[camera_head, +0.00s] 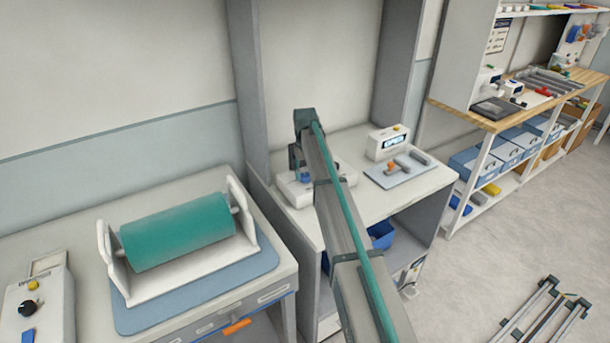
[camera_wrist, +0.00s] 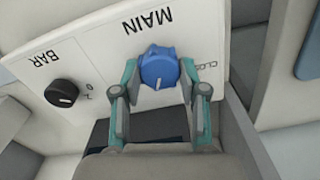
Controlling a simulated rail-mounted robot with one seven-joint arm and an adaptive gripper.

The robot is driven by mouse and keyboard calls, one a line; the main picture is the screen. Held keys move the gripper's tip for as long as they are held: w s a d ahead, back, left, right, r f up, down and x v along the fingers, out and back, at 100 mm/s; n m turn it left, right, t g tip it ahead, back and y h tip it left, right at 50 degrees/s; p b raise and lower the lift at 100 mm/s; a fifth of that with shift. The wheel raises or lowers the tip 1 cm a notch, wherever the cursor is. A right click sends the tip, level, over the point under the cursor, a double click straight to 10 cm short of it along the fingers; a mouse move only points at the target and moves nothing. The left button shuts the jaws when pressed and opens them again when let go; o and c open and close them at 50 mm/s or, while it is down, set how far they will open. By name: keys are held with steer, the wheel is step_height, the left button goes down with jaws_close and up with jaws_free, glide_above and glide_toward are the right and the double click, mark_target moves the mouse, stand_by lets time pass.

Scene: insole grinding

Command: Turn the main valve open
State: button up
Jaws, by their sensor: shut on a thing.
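The main valve is a blue lobed knob (camera_wrist: 158,68) on a white panel (camera_wrist: 105,45), below the word MAIN, which appears upside down in the wrist view. A white mark on the knob points toward the bottom of that picture. My gripper (camera_wrist: 160,88) has its two teal-edged fingers on either side of the knob and is shut on it. In the head view my gripper is mostly hidden behind my arm. A bit of the blue knob (camera_head: 305,177) shows on a white box (camera_head: 297,190) on the middle bench.
A black BAR knob (camera_wrist: 62,92) sits beside the valve on the same panel. A display box (camera_head: 388,142) and a grey mat (camera_head: 400,172) with small parts stand to the right on the bench. A teal roller (camera_head: 177,232) stands on the left bench. Cabinet walls flank the middle bench.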

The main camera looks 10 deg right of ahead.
mark_target(305, 175)
steer(key=shift+m, duration=1.9)
steer(key=o, duration=1.1)
steer(key=shift+o, duration=0.2)
step_height(305, 175, up, 12)
